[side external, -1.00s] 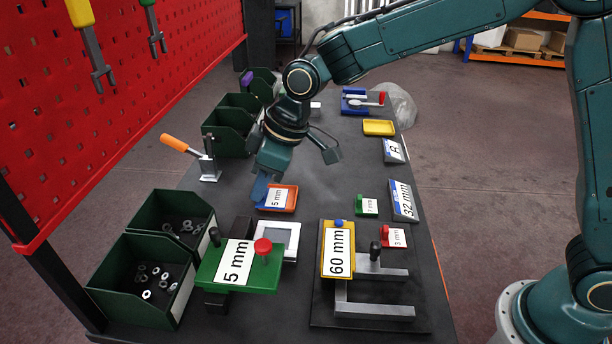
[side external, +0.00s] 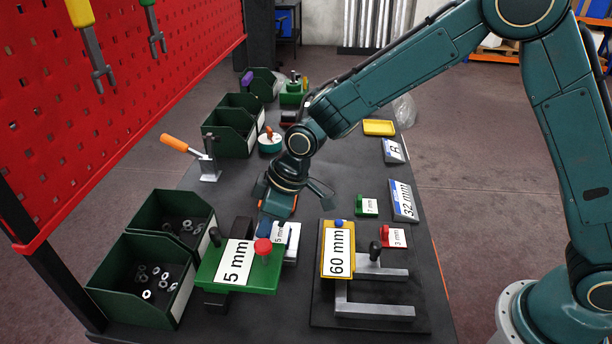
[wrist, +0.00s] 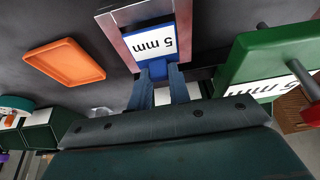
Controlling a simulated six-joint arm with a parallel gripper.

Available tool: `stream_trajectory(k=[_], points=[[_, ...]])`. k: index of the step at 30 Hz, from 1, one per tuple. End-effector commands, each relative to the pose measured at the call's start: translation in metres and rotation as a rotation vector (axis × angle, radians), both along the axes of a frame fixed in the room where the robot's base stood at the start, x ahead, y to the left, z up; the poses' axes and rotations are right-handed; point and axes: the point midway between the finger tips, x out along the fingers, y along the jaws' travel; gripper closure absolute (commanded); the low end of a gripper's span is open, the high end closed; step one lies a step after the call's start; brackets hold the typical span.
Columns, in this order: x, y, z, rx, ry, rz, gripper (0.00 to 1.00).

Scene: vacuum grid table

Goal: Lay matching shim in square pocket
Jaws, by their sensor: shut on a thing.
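The shim is a thin blue plate with a white 5 mm label (side external: 281,232); it also shows in the wrist view (wrist: 150,42). My gripper (side external: 267,224) points down, its blue fingers (wrist: 162,74) shut on the shim's near edge. The square pocket is a silver frame (side external: 290,256), seen in the wrist view (wrist: 116,42) around and beyond the shim. The shim is over the pocket opening; I cannot tell whether it touches the floor. The shallow orange tray (wrist: 65,62) is empty in the wrist view.
A green 5 mm plate (side external: 212,268) with black and red knobs stands close in front of the pocket. A yellow 60 mm plate (side external: 337,270) on a metal fixture is to the right. Green bins (side external: 140,285) with nuts line the left. Small green (side external: 367,208) and red (side external: 385,236) labelled pieces lie right.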

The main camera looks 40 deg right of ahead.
Motion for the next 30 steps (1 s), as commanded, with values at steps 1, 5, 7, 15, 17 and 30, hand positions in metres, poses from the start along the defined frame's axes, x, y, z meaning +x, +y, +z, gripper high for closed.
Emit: stream_trajectory(k=[1, 5, 7, 15, 17, 30], points=[[-0.0004, -0.0001, -0.0053, -0.001, 0.001, 0.000, 1.00], [-0.0002, 0.0000, -0.0098, 0.000, 0.000, 0.001, 1.00], [-0.0001, 0.0000, -0.0098, 0.000, -0.002, 0.001, 1.00], [-0.0001, 0.0000, -0.0115, 0.000, 0.000, 0.001, 1.00], [0.0001, 0.0000, -0.0126, 0.000, -0.002, 0.001, 1.00], [0.0001, 0.0000, -0.0119, 0.000, -0.002, 0.001, 0.59]])
